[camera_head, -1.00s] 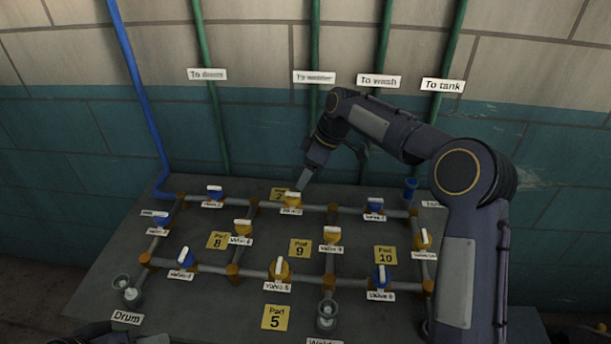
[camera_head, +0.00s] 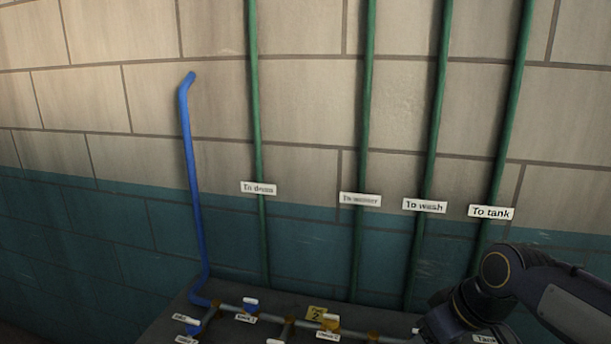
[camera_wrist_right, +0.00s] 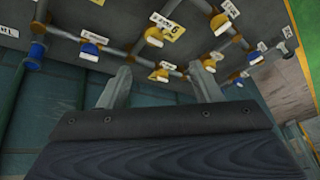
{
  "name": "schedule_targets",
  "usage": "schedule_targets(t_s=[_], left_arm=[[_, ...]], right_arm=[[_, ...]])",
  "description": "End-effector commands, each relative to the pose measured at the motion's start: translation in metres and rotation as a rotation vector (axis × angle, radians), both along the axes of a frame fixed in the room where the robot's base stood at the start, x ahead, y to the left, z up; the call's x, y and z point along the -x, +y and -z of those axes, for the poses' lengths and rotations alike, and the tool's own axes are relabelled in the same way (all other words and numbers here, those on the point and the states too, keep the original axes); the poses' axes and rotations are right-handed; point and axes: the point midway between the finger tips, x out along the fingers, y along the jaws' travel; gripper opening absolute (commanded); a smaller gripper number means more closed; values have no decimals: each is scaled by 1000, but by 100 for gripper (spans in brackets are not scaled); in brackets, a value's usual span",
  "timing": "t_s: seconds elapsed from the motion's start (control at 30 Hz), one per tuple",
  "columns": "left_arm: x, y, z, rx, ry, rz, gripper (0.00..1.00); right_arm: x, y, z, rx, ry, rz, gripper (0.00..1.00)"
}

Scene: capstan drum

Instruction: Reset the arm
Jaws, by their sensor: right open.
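My right arm comes in at the lower right of the head view, where its wrist (camera_head: 465,305) hides part of the pipe run; its fingertips are not visible there. In the right wrist view my right gripper (camera_wrist_right: 163,85) is open, with two grey fingers apart and nothing between them. Beyond the fingers is the valve board (camera_wrist_right: 120,12), with blue and yellow valves on grey pipes. My left gripper is in neither current view.
The board's far edge shows at the bottom of the head view, with a blue valve (camera_head: 250,304) and a yellow valve (camera_head: 330,322). A blue pipe (camera_head: 193,190) and several green pipes rise up the wall. A "To tank" label (camera_head: 491,212) hangs at the right.

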Motion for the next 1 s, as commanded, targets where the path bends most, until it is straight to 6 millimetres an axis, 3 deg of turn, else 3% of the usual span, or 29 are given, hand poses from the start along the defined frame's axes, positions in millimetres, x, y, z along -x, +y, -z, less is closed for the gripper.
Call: schedule_targets(t_s=[0.03,0.2,0.4,0.6,1.0], left_arm=[[0,0,0,0,0,0,36],[0,0,0,0,0,0,36],[0,0,0,0,0,0,36],[0,0,0,0,0,0,36],[0,0,0,0,0,0,36]], right_arm=[[23,-6,1,-16,-3,59,58],[92,-14,19,-98,0,266,58],[151,-10,50,-205,7,460,58],[174,-4,69,-261,14,547,58],[175,-3,71,-265,14,554,58]])
